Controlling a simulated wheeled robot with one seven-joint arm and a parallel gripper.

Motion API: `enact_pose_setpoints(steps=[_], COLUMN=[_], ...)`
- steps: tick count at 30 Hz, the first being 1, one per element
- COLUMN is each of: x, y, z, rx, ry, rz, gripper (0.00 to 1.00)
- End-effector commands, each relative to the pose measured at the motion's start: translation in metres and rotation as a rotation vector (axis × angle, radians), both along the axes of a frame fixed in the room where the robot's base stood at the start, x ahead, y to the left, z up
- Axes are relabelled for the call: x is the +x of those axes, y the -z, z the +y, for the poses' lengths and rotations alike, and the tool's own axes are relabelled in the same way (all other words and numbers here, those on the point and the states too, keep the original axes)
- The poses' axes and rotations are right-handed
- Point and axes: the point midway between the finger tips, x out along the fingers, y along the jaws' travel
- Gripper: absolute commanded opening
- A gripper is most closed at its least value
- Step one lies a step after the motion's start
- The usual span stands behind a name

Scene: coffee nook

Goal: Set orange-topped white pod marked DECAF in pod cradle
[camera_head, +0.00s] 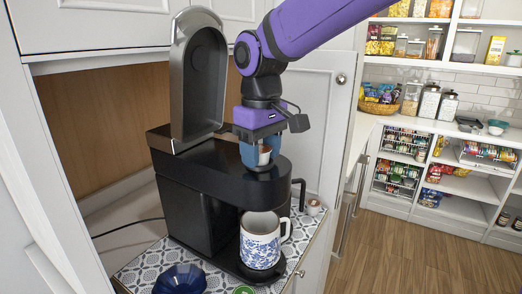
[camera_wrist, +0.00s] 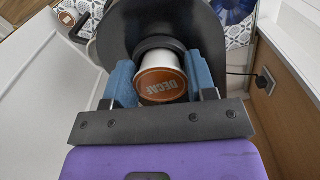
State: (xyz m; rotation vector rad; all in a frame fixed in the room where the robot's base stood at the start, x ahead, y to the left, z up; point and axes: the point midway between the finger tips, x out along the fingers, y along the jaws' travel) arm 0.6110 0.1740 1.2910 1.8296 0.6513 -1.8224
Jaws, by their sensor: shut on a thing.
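The white pod with an orange top marked DECAF (camera_wrist: 163,82) is between the blue fingers of my gripper (camera_wrist: 163,66) in the wrist view. My gripper is shut on it, with the orange top facing the wrist camera. In the head view the pod (camera_head: 264,155) shows small between the fingers of my gripper (camera_head: 262,152), over the front of the black coffee machine (camera_head: 200,190). A dark round ring (camera_wrist: 163,42), seemingly the pod cradle, lies just beyond the pod. The pod and fingers partly hide it; I cannot tell whether they touch.
The machine's lid (camera_head: 198,85) stands open, left of my gripper. A blue-patterned mug (camera_head: 261,241) stands under the front of the machine. Another pod (camera_head: 313,207) sits right of the machine. A dark blue bowl (camera_head: 180,280) and a green-topped item (camera_head: 243,290) are in front.

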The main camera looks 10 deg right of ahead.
Motion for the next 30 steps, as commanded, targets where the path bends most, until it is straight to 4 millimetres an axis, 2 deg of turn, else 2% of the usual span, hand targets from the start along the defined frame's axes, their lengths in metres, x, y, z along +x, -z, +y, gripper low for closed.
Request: enact_pose_setpoints(steps=[3,4,7,8,22,26,30], x=[-0.001,-0.001,-0.001,-0.001,0.000,0.000,0.001], y=[0.003,0.003,0.003,0.003,-0.002,-0.018,-0.045], z=[0.000,0.000,-0.001,-0.001,0.000,-0.001,-0.001], rx=[-0.004,-0.004,-0.004,-0.004,-0.002,-0.001,0.000], ry=[0.000,0.000,0.001,0.001,0.001,0.001,0.002], rz=[0.006,0.006,0.007,0.007,0.002,0.002,0.000], gripper=[0.30,0.56,0.79,0.81,0.81,0.81,0.81])
